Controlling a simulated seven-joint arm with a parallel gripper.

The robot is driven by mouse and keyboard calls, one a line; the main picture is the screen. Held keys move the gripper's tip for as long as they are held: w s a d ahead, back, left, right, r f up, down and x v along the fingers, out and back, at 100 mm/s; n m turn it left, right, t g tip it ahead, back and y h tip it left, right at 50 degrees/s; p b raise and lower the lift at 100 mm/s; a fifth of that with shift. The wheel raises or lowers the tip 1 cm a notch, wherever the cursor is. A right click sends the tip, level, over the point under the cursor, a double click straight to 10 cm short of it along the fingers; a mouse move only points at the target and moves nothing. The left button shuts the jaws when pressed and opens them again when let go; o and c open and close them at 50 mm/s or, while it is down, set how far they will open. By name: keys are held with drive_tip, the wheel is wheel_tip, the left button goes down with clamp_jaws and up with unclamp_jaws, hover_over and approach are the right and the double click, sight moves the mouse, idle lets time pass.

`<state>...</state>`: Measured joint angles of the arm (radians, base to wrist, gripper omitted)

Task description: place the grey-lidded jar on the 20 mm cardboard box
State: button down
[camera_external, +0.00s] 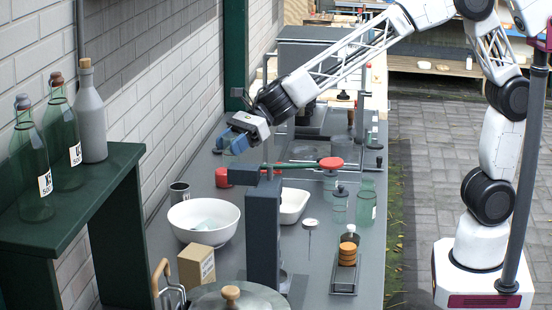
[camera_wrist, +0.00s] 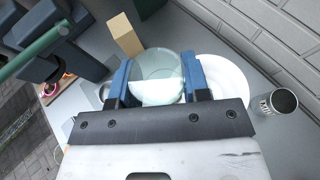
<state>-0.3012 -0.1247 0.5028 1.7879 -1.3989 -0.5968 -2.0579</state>
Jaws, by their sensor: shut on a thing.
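My gripper (camera_wrist: 158,70) is shut on a clear, pale-green glass jar (camera_wrist: 160,62), its blue fingers on either side. I cannot make out the jar's lid. In the outside view my gripper (camera_external: 235,140) is high above the counter, over its left side beyond the white bowl; the held jar is hard to make out there. The tan cardboard box (camera_external: 197,265) stands at the near left of the counter, in front of the bowl. It also shows in the wrist view (camera_wrist: 125,36), beyond the fingers and apart from the jar. Its size marking is unreadable.
A white bowl (camera_external: 183,219) with something pale green inside stands behind the box. A metal cup (camera_external: 179,193) is behind the bowl. A dark post with a green arm (camera_external: 263,230) stands right of the box. A dark-lidded jar (camera_external: 340,207) and green jar (camera_external: 367,206) stand further right.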

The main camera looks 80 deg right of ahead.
drive_tip(key=s+a+r+n+g+y, duration=0.2)
drive_tip(key=s+a+n+g, duration=0.15)
drive_tip(key=a, duration=0.35)
wheel_tip(320, 180, down, 12)
drive_tip(key=shift+r+m+t, duration=0.25)
drive_tip(key=shift+m+t, duration=0.2)
hover_over(198, 246)
drive_tip(key=s+d, duration=0.2)
drive_tip(key=d, duration=0.2)
drive_tip(key=shift+w, duration=0.15)
drive_tip(key=shift+w+a, duration=0.3)
drive_tip(key=shift+a, duration=0.35)
drive_tip(key=shift+w+a, duration=0.25)
drive_tip(key=shift+a, duration=0.45)
drive_tip(key=shift+w+a, duration=0.3)
drive_tip(key=shift+a, duration=0.35)
drive_tip(key=shift+f, duration=0.3)
drive_tip(key=shift+f, duration=0.1)
